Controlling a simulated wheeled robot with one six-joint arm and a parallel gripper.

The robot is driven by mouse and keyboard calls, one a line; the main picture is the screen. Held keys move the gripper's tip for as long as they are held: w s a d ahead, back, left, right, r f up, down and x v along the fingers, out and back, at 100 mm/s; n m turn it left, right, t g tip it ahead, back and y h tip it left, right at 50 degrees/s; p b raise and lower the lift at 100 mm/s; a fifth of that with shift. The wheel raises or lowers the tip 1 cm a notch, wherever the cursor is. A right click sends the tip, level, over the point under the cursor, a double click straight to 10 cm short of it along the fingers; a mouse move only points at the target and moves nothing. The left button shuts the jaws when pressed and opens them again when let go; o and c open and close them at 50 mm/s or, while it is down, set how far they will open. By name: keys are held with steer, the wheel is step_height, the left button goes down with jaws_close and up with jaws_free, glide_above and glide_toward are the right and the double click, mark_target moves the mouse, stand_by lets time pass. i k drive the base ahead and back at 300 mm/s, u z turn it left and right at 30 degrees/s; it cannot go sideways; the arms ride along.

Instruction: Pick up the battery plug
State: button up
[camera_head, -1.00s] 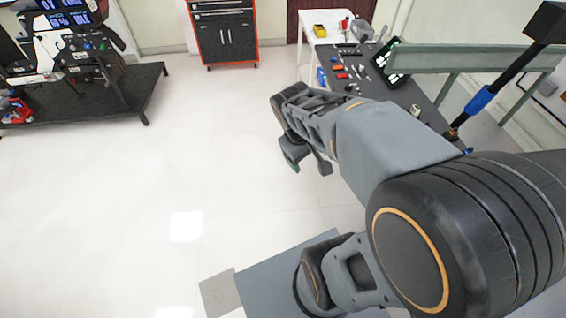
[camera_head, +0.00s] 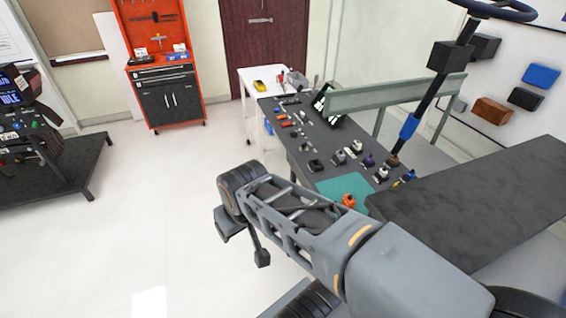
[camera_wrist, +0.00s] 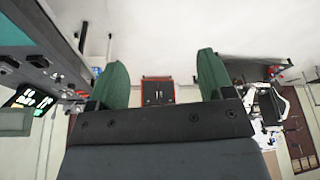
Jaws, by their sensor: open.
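My gripper (camera_head: 243,246) hangs over the floor at the left side of the workbench, apart from it. In the wrist view its two green fingers (camera_wrist: 162,72) stand wide apart with nothing between them. Several small parts lie on the dark workbench (camera_head: 325,180). An orange part (camera_head: 348,201) sits on a teal mat (camera_head: 335,186), partly behind my arm. A white-topped part (camera_head: 356,147) and a purple part (camera_head: 368,160) stand farther back. They are too small for me to tell which is the battery plug.
A grey-green rail (camera_head: 400,90) and a dark post with a blue sleeve (camera_head: 409,127) rise over the bench. A dark slab (camera_head: 480,200) lies at the right. A red tool cabinet (camera_head: 165,85) stands at the back.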

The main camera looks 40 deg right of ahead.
mark_target(341, 157)
steer(key=z, duration=1.15)
steer(key=k, duration=1.2)
steer(key=z, duration=0.3)
steer(key=i, duration=1.2)
steer(key=u, duration=0.7)
steer(key=i, duration=0.65)
steer(key=u, duration=0.75)
